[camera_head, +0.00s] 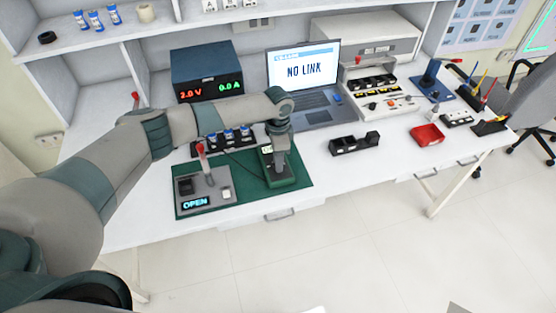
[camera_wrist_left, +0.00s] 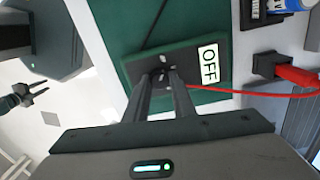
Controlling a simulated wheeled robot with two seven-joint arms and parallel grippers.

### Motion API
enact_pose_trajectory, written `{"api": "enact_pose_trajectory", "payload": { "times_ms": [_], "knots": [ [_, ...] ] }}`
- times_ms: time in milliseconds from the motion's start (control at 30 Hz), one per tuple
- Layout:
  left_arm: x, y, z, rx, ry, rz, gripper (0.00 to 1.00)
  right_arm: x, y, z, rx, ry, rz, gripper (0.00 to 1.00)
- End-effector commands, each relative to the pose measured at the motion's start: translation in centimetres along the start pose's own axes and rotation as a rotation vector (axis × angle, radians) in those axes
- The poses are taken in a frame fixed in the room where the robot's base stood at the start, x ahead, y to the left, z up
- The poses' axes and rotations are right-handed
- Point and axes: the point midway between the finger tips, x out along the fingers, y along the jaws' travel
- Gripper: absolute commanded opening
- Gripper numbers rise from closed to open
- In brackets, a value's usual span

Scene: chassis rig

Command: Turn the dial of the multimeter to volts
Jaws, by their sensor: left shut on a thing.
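The multimeter (camera_head: 283,182) lies on the green mat (camera_head: 232,205), a dark green unit with a small lit display. In the left wrist view the multimeter (camera_wrist_left: 190,82) has a dark face, and its display (camera_wrist_left: 209,65) reads OFF. My left gripper (camera_head: 280,160) points down over it. In the left wrist view the left gripper (camera_wrist_left: 162,84) is shut with its fingertips on the dial, which they mostly hide. What looks like my right gripper (camera_wrist_left: 34,97) shows small at the left of that view, over the floor, its fingers apart.
A grey fixture (camera_head: 205,193) with a red lever and an OPEN display sits on the mat's left. A power supply (camera_head: 207,77) and a laptop (camera_head: 303,72) reading NO LINK stand behind. A red lead (camera_wrist_left: 255,90) runs beside the multimeter.

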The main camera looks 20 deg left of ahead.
Motion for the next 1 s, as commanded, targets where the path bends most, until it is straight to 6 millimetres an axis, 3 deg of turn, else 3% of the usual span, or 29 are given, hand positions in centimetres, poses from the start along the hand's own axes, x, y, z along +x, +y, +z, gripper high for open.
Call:
{"api": "enact_pose_trajectory", "payload": {
  "times_ms": [600, 1000],
  "knots": [
    [-0.05, 0.03, -0.09, 0.482, -0.008, -0.002, 0.01, 0.64, 0.01, 0.05, 0.0, 0.0, 0.0, 0.31],
    [-0.15, 0.01, -0.09, 0.596, -0.011, -0.002, 0.01, 0.76, 0.0, 0.04, 0.0, 0.0, 0.0, 0.31]
  ]
}}
